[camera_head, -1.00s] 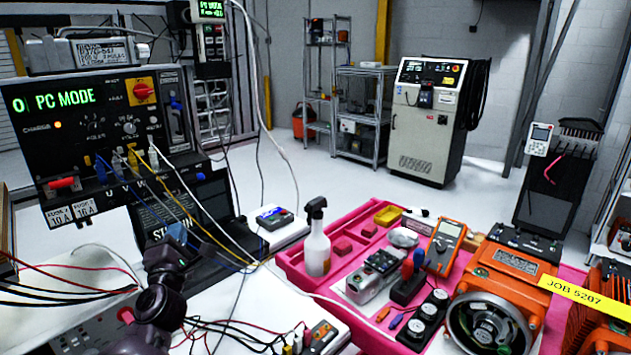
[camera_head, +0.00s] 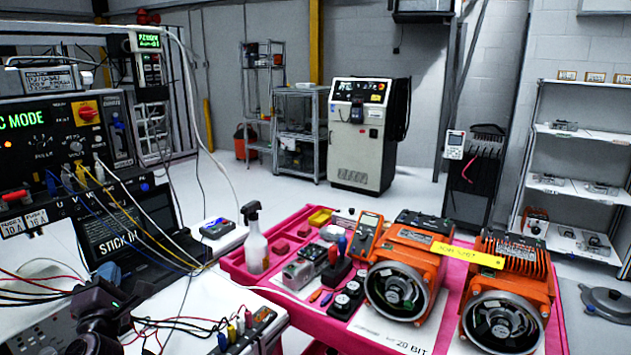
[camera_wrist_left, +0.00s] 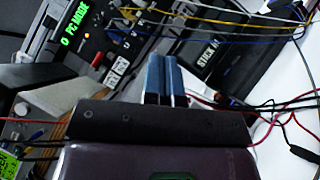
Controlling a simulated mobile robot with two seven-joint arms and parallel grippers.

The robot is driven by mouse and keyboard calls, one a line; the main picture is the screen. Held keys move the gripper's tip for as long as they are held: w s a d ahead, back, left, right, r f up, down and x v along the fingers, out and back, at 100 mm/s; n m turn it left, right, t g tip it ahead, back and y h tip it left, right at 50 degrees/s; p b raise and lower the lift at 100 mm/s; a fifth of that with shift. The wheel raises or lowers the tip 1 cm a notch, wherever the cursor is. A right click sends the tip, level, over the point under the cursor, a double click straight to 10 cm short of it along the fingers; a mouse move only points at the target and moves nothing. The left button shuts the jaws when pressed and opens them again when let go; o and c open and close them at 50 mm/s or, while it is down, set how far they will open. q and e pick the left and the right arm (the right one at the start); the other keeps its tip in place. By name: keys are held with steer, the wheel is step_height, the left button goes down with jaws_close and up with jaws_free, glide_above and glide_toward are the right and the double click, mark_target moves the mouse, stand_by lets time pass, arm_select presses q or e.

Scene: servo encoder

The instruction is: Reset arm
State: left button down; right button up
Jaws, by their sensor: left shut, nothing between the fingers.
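My left arm (camera_head: 97,318) comes in at the lower left of the head view. The blue fingertips of my left gripper (camera_head: 108,272) are in front of the laptop (camera_head: 125,235), above the white bench. In the left wrist view the two blue fingers of my left gripper (camera_wrist_left: 164,80) lie side by side, shut, with nothing held. My right gripper is not in view.
The black test unit (camera_head: 50,145) with plugged cables stands close on the left. Loose red and black wires (camera_head: 40,290) lie near my left arm. A pink tray (camera_head: 235,265) with a spray bottle (camera_head: 256,245) and orange servo motors (camera_head: 405,280) stands right.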

arm_select(q)
steer(key=d+m+t+h, duration=0.3)
steer(key=d+m+h, duration=0.5)
steer(key=m, duration=0.6)
steer(key=s+d+f+m+g+h, duration=0.35)
steer(key=d+f+m, duration=0.25)
steer(key=f+m, duration=0.4)
steer(key=s+d+f+m+g+y, duration=0.1)
steer(key=s+f+g, duration=0.3)
steer(key=s+f, duration=0.6)
steer(key=s+d+f+m+g+y, duration=0.1)
steer(key=s+d+f+m+g, duration=0.1)
steer(key=s+f, duration=0.8)
steer(key=shift+d+f+m+g, duration=0.15)
steer(key=shift+f+m+g, duration=0.3)
steer(key=shift+g, duration=0.4)
steer(key=shift+r+y, duration=0.1)
steer(key=shift+y, duration=0.15)
